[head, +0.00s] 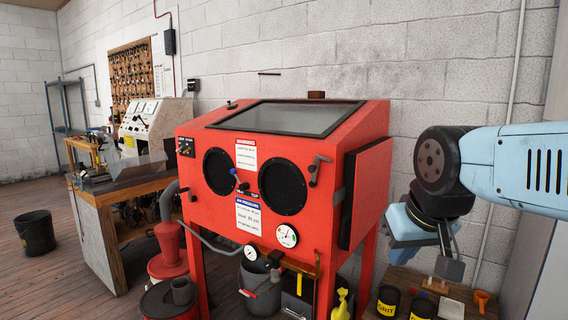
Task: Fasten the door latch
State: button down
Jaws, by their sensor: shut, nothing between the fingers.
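The red blast cabinet (225,200) stands against the wall in the middle of the head view. A small grey lever (318,168), which looks like the door latch, sits on the front face near the right edge. It points upward with its end bent right. My gripper (449,268) hangs to the right of the cabinet, clear of the door and lever. Its fingers point down, shut and empty, above a low wooden bench.
The wooden bench (455,292) at lower right holds black tins (388,300), an orange funnel (481,299) and a white tray (451,309). A bucket (262,290) and yellow bottle (341,305) stand below the cabinet. A workbench (98,230) is at left.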

aim_at(314, 169)
jog(key=z, duration=0.15)
jog(key=i, duration=0.9)
jog(key=u, duration=0.05)
